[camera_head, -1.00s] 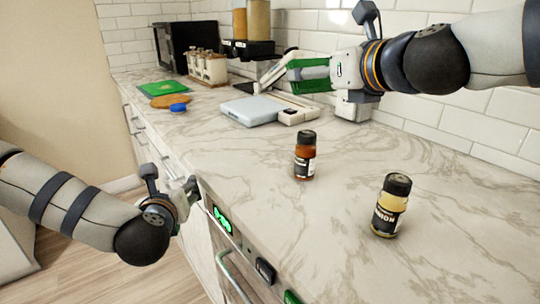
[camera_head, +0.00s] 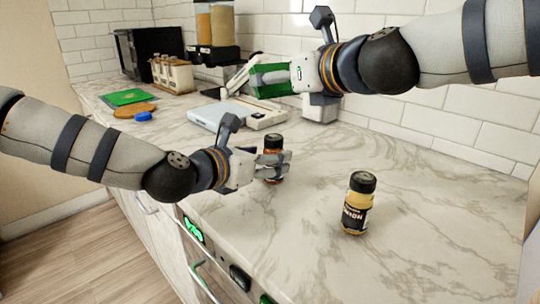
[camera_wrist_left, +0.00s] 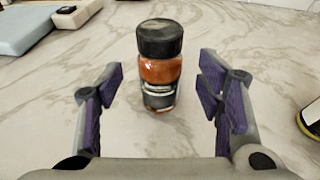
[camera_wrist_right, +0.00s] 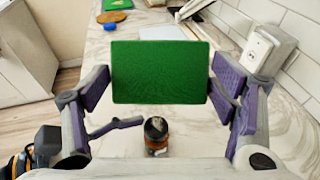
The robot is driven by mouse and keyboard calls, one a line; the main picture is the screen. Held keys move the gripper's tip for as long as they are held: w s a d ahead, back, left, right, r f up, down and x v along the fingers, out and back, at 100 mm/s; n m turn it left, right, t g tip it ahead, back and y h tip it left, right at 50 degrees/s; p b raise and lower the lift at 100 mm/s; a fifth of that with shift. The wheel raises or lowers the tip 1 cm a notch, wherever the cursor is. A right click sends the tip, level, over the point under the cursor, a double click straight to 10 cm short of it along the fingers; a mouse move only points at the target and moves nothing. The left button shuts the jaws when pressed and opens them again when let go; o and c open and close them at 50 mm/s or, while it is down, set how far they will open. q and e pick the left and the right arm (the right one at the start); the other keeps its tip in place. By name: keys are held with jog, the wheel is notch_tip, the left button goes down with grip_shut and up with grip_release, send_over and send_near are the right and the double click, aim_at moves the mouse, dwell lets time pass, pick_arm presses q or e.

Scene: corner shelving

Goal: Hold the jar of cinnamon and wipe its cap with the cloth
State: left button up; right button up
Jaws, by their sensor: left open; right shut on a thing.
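A jar with a black cap and red-brown contents, taken as the cinnamon (camera_wrist_left: 160,68), stands upright on the counter; its label is unreadable. It also shows in the head view (camera_head: 274,142) and the right wrist view (camera_wrist_right: 156,135), where its cap top has a pale patch. My left gripper (camera_head: 276,166) is open, its fingers on either side of the jar, not closed on it. My right gripper (camera_head: 272,78) is shut on a green flat cloth (camera_wrist_right: 160,72), held up behind the jar near the wall.
A yellow jar labelled like onion (camera_head: 358,204) stands to the right. A pale blue scale-like slab (camera_head: 222,112) lies behind. Further back are a green board (camera_head: 126,97), a blue item (camera_head: 143,116) and a rack of jars (camera_head: 172,75).

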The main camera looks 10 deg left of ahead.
pick_arm(q)
jog(key=shift+x, duration=1.75)
jog(key=c, duration=1.3)
jog(key=o, duration=1.1)
jog(key=c, duration=1.1)
jog(key=shift+c, duration=0.2)
